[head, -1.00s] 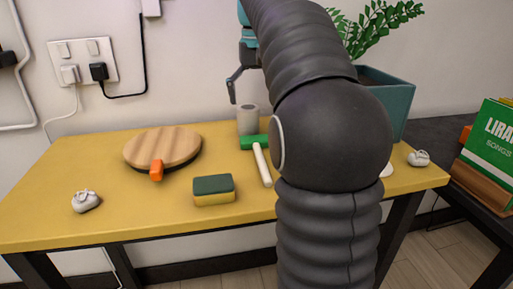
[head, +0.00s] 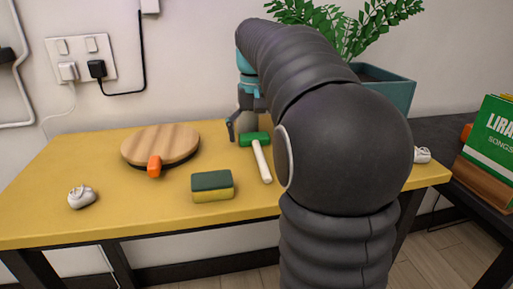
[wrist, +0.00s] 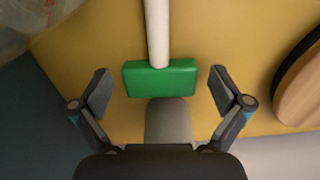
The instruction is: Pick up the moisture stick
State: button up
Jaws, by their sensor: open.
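The moisture stick, as I take it, is a pale rod with a green block-shaped head (head: 261,160) lying on the yellow table. In the wrist view, its green head (wrist: 160,78) lies between the two fingertips and its pale rod runs up out of the picture. My gripper (wrist: 160,92) is open, with one finger on each side of the head and gaps on both sides. In the head view, my gripper (head: 245,126) is low at the head's far left; my arm hides part of the table and the far finger.
A round wooden board (head: 160,144) with an orange piece (head: 154,166), a green-yellow sponge (head: 212,187) and a white lump (head: 82,197) are leftward. A planter (head: 389,88) stands behind my arm.

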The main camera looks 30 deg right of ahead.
jog(key=shift+c, duration=0.3)
jog(key=c, duration=1.1)
notch_tip(320, 180, up, 10)
jog(key=shift+r+p, duration=0.1)
jog(key=shift+p, duration=0.7)
